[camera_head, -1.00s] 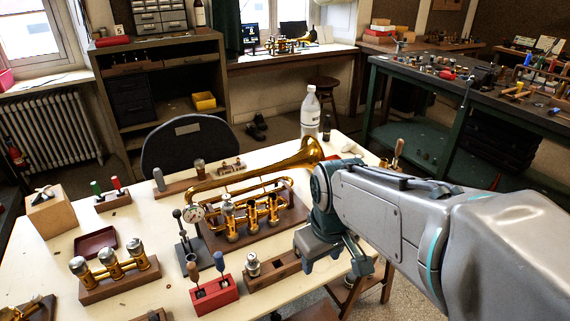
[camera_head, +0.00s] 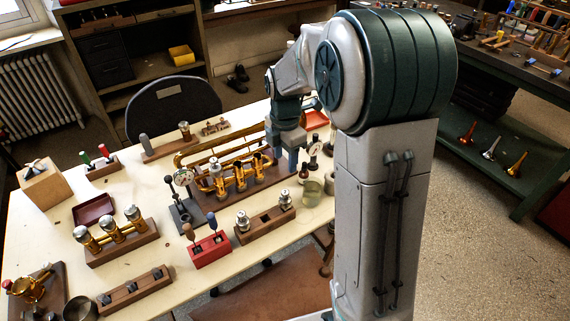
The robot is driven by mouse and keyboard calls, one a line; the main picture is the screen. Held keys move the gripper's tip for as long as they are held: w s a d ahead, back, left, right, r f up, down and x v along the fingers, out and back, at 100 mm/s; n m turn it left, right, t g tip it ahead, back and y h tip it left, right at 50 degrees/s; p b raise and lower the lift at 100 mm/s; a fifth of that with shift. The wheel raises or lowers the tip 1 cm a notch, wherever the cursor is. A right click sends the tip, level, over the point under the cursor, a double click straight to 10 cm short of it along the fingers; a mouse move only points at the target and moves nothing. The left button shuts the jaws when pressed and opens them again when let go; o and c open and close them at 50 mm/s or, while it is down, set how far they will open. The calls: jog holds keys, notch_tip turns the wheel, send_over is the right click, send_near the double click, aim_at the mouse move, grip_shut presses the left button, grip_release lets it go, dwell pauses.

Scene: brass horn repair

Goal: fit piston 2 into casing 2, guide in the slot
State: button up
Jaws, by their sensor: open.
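The brass trumpet (camera_head: 190,158) lies on a wooden stand on the cream table. Its three valve casings stand upright in a row, with the middle casing (camera_head: 239,176) between the other two. A wooden rack (camera_head: 264,223) in front of the trumpet holds two silver-topped pistons, one at its left end (camera_head: 243,221) and one at its right end (camera_head: 286,200). I cannot read which is piston 2, nor see a guide or slot. My gripper (camera_head: 287,160) is open, pointing down by the trumpet's right end.
A dial gauge on a stand (camera_head: 183,190) is left of the casings. A block with three brass cylinders (camera_head: 118,250) is at left.

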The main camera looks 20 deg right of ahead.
aim_at(285, 191)
notch_tip(285, 191, down, 13)
jog(key=shift+f+p, duration=0.2)
jog(key=shift+p, duration=0.3)
grip_shut()
notch_tip(285, 191, up, 10)
jog(key=p, duration=0.6)
dwell(1.4)
